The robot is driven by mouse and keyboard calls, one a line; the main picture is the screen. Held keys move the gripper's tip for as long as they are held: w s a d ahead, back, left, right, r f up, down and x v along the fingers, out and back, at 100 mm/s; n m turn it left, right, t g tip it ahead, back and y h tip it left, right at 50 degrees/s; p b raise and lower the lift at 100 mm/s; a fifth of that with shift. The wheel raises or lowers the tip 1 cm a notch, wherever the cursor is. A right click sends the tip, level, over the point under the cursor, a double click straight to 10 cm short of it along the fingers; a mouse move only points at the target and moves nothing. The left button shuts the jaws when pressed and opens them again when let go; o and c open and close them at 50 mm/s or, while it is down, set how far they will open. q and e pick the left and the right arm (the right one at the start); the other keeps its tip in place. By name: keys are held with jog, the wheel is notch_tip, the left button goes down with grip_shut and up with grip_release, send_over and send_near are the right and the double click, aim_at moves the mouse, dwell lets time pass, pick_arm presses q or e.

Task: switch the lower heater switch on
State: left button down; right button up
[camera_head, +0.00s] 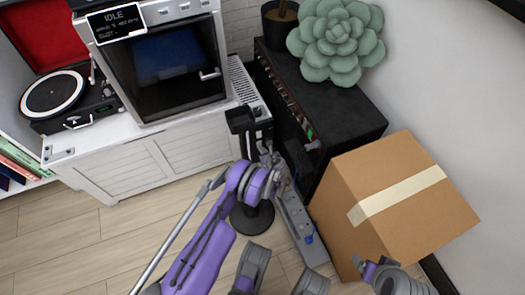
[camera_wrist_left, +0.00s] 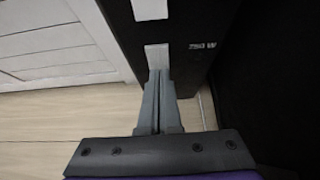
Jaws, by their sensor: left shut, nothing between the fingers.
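Two white rectangular plates sit one above the other on that panel, an upper plate (camera_wrist_left: 150,9) and a lower plate (camera_wrist_left: 157,57). The fingertips are at the bottom edge of the lower plate; I cannot tell whether they touch it. Whether these plates are the heater switches, and their on or off position, I cannot tell.
A cardboard box (camera_head: 400,190) stands right of my left arm. The black cabinet (camera_head: 330,110) carries a pale green succulent (camera_head: 335,40). A white cabinet (camera_head: 130,165) holds an oven-like machine (camera_head: 165,65) and a record player (camera_head: 55,95). Wooden floor (camera_head: 60,235) is clear at left.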

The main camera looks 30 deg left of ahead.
pick_arm(q)
jog(key=shift+w+a+f, duration=0.1)
jog(key=shift+w+a, duration=0.05)
jog(key=shift+w, duration=0.05)
jog(key=shift+a+r+p, duration=0.1)
jog(key=shift+r+p, duration=0.3)
jog(key=shift+r, duration=0.45)
pick_arm(e)
jog(key=shift+r, duration=0.2)
